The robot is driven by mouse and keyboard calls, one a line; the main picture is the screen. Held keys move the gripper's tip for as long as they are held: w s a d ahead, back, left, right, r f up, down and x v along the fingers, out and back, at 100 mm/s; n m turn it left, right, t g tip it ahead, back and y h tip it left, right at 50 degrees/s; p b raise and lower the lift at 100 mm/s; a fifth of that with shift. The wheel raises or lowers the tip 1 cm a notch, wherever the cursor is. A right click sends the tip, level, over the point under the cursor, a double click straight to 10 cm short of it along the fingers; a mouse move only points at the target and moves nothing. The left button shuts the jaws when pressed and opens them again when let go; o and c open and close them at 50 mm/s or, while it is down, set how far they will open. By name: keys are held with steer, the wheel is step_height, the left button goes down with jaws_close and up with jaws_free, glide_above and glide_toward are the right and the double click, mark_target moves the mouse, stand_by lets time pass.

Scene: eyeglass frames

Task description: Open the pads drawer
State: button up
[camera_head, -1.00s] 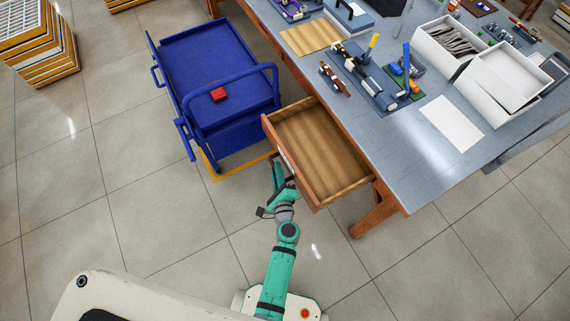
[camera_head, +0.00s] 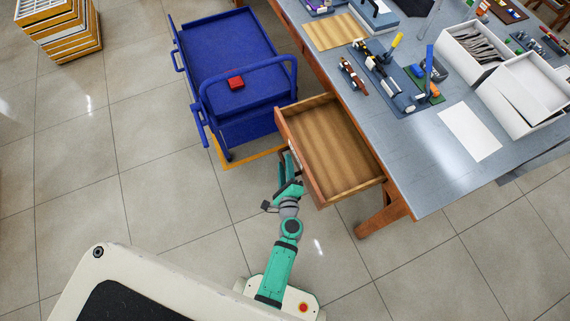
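The wooden drawer (camera_head: 335,150) under the near left side of the workbench is pulled well out, and its inside looks empty. I cannot read any label on it. My gripper (camera_head: 289,160) is at the outer face of the drawer front (camera_head: 300,155), near its middle. The handle is hidden, and I cannot tell whether the fingers are closed on it.
The grey-topped workbench (camera_head: 430,165) carries tools, white boxes (camera_head: 520,95) and a white sheet (camera_head: 470,134). Floor (camera_head: 170,195) left of my arm is clear.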

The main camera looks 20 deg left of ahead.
steer(key=v, duration=1)
steer(key=shift+s+r, duration=0.1)
steer(key=shift+s, duration=0.15)
steer(key=s+d+r+n+g+h, duration=0.1)
steer(key=s+d+n+h, duration=0.25)
steer(key=s, duration=0.25)
steer(key=s+d+r+n+h, duration=0.2)
steer(key=s+d+n, duration=0.25)
steer(key=s, duration=0.25)
steer(key=s+d+r+n, duration=0.1)
steer(key=s+r+n, duration=0.1)
steer(key=r, duration=0.3)
steer(key=s+d+r+n+t, duration=0.1)
steer(key=s+r+n, duration=0.1)
steer(key=r+n, duration=0.3)
steer(key=s+d+r+n+t+h, duration=0.1)
steer(key=s+r+n, duration=0.1)
steer(key=r+n, duration=0.2)
step_height(320, 180, up, 3)
steer(key=shift+r, duration=0.2)
steer(key=shift+d, duration=0.1)
